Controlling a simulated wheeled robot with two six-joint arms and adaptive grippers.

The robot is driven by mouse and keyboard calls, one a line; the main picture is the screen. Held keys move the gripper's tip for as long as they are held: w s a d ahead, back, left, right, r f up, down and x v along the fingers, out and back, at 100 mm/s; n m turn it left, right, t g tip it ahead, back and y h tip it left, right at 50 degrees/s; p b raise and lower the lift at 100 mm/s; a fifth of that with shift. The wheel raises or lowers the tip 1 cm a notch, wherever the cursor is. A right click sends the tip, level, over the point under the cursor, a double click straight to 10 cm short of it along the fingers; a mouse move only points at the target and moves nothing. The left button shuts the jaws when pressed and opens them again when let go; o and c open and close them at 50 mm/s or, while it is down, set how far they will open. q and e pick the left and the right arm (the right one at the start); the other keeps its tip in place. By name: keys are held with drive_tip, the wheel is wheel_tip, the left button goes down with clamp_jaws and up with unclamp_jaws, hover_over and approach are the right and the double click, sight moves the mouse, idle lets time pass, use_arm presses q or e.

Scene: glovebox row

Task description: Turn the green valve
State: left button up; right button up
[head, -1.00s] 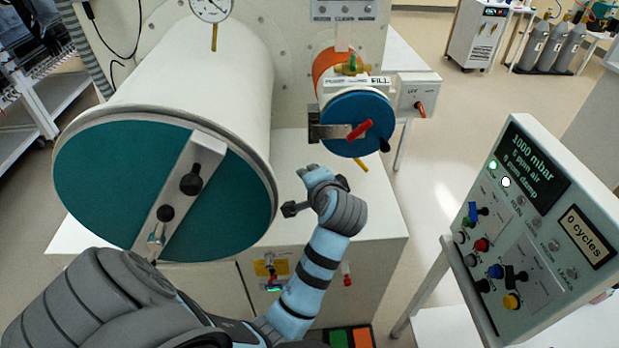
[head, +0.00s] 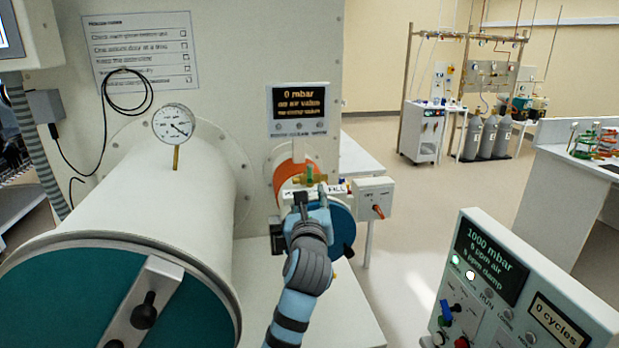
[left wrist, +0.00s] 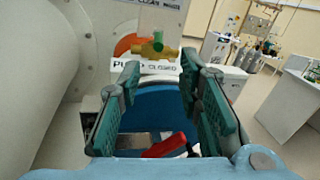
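The green valve (head: 310,174) sits on a brass fitting on top of the small orange-and-blue port, above a white label strip. My left gripper (head: 312,194) is in front of the port, just below and nearer than the valve. My right gripper is not in view.
The blue port door (head: 342,226) is partly hidden by my gripper; its red handle (left wrist: 166,145) shows between the fingers. A grey box with an orange switch (head: 375,198) stands close right. The large white cylinder (head: 160,195) is left, a control panel (head: 505,290) lower right.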

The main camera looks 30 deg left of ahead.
sight(310, 173)
use_arm(q)
drive_tip(key=x, duration=1.3)
drive_tip(key=shift+s, duration=0.1)
clamp_jaws()
